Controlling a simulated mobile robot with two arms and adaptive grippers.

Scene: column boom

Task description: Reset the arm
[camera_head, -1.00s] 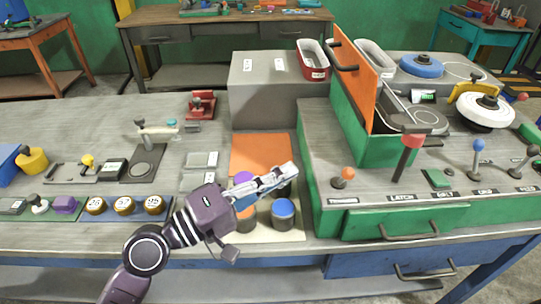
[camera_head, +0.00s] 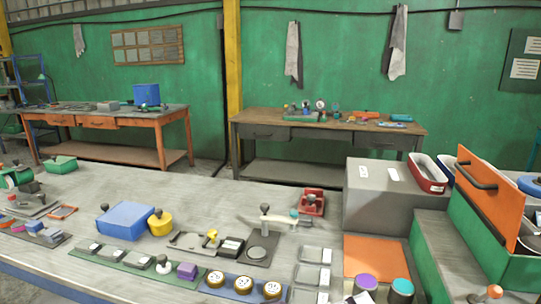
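My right gripper is out of view. A small pale piece at the bottom edge, in front of the purple-topped cylinder (camera_head: 366,282), may be the tip of my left gripper (camera_head: 359,298); its fingers cannot be made out. The blue-topped cylinder (camera_head: 402,287) stands to the right of the purple one. Both are partly cut off by the picture's edge. An orange square pad (camera_head: 375,256) lies flat behind them. No arm link of mine is clearly visible over the bench.
The grey bench (camera_head: 130,190) holds a blue box (camera_head: 125,220), a yellow knob (camera_head: 160,222), a pale lever device (camera_head: 268,219) and a red clamp (camera_head: 312,203). A grey block (camera_head: 384,195) and an open orange lid (camera_head: 490,195) rise at right.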

